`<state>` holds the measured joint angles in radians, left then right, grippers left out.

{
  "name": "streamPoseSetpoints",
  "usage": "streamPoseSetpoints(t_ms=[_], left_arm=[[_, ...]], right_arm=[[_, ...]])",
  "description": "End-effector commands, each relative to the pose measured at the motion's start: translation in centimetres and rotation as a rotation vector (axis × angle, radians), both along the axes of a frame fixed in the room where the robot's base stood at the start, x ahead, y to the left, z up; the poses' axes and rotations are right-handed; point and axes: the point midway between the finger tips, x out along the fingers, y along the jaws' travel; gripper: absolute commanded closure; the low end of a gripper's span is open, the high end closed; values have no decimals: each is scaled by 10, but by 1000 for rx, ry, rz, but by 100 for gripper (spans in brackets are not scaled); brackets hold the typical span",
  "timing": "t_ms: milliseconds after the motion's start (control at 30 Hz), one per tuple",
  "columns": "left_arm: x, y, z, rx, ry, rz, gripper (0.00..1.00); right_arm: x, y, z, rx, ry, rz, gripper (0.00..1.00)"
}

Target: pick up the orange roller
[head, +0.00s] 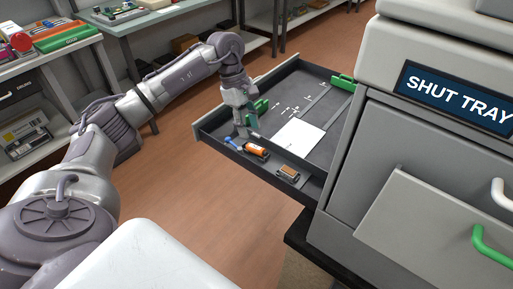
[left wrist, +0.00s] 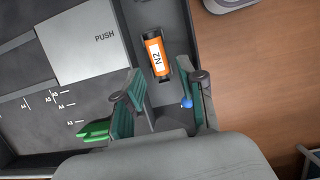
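The orange roller (head: 257,150) lies in the front channel of the open grey tray (head: 206,127). In the left wrist view the orange roller (left wrist: 156,58) has black ends and a white label reading N2. My left gripper (head: 243,130) is over the tray just beside the roller. In the left wrist view the left gripper (left wrist: 163,88) is open, its green-padded fingers spread, with the roller just beyond the fingertips and apart from them. My right gripper is not in view.
A small brown-topped block (head: 289,173) lies in the same channel. A white PUSH plate (head: 298,138) and green handles (head: 342,79) are on the tray. The cabinet with a SHUT TRAY sign (head: 455,97) stands to the right. Shelves line the left and back.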

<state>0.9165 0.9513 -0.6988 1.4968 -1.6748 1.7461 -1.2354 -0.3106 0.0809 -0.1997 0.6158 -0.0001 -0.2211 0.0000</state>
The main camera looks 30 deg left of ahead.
Motion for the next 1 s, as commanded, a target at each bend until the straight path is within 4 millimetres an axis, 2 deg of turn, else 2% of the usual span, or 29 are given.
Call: streamPoseSetpoints(t_ms=[133,333,600,900,1000], left_arm=[[0,-6,-18,0,1,0,60],[0,-9,-32,-1,2,0,60],[2,-17,-68,-1,2,0,60],[2,-18,-73,0,-1,0,60],[2,-18,-73,0,-1,0,77]], right_arm=[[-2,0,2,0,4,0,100],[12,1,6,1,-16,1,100],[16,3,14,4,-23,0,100],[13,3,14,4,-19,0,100],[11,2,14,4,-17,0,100]])
